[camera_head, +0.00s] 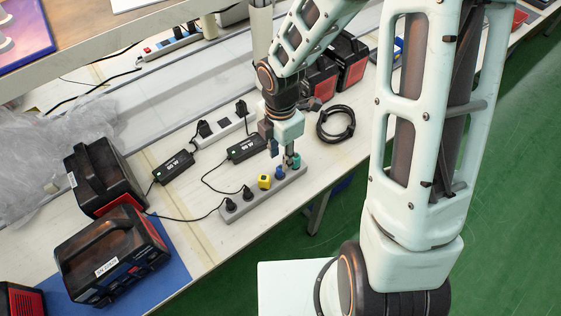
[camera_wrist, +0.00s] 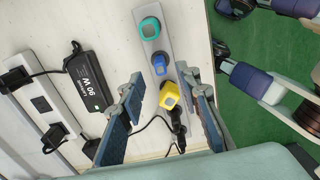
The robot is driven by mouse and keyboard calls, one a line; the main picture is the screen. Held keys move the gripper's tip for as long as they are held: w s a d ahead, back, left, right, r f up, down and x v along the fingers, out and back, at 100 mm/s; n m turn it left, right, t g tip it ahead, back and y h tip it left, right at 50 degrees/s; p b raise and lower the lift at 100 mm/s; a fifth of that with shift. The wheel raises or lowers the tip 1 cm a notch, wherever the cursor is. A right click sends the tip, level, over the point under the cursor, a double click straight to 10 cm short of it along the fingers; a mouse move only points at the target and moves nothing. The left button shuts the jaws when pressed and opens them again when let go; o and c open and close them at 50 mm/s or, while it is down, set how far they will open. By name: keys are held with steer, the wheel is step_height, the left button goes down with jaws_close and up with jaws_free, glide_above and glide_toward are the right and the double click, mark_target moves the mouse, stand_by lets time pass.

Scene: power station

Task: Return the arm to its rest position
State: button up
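My gripper (camera_head: 283,155) hangs over the right end of a grey power strip (camera_head: 240,207) on the workbench. In the wrist view my gripper (camera_wrist: 163,85) shows two blue-grey fingers spread apart, with nothing held between them. Below it lie a yellow plug (camera_wrist: 170,95), a blue plug (camera_wrist: 159,65) and a green plug (camera_wrist: 148,30) in a row on the strip. In the head view my arm reaches forward over the bench. The gap between the fingers and the plugs is hard to judge.
Black-and-red cases (camera_head: 112,250) stand on the bench's left; more stand behind my arm. Two black power adapters (camera_head: 173,166), a white power strip (camera_head: 226,128), a coiled black cable (camera_head: 336,123) and loose cords lie around. A shelf (camera_head: 105,38) overhangs the upper left. Green floor is open at right.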

step_height(320, 180, up, 8)
steer(key=shift+f, duration=0.15)
